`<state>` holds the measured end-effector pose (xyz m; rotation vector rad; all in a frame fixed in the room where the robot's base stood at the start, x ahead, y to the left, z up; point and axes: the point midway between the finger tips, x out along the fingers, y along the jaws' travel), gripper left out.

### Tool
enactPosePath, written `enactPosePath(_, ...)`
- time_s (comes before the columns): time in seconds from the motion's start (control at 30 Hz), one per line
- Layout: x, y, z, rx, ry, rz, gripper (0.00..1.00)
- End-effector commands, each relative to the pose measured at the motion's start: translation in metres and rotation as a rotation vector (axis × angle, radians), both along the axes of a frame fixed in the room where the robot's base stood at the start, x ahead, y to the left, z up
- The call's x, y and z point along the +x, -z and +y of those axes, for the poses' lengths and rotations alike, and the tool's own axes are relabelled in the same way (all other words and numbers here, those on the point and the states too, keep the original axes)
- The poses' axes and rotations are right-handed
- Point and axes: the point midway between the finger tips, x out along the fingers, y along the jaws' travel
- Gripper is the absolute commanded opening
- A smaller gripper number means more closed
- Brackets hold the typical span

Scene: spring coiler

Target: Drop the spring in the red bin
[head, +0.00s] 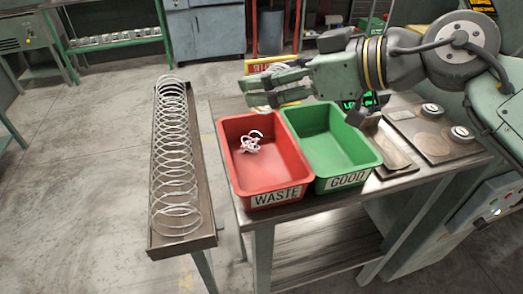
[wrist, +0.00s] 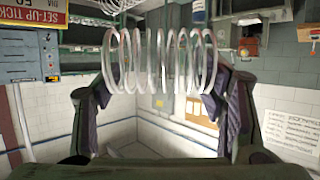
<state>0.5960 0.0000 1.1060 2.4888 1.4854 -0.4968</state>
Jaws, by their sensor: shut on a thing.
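The red bin (head: 267,170), labelled WASTE, stands on the bench with a small tangle of pale wire inside. My gripper (head: 258,90) is above the red bin's far edge in the head view, fingers pointing left. In the wrist view my gripper (wrist: 160,97) is shut on a pale coiled spring (wrist: 165,60), which spans between its two fingers. The held spring is hard to make out in the head view, where the fingers hide it.
A green bin (head: 330,140) labelled GOOD stands right beside the red bin. A long coil (head: 175,165) lies in a narrow trough (head: 205,215) at left. A metal tray (head: 392,150) and a plate with knobs (head: 440,130) lie right of the bins.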

Motion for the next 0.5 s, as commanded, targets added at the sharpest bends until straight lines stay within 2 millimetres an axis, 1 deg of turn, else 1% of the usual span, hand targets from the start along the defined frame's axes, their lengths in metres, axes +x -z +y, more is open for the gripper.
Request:
enactPosePath(0.4,0.0,0.048,0.0,0.002,-0.001,0.0,0.32)
enactPosePath(0.5,0.0,0.055,0.0,0.002,0.0,0.0,0.32)
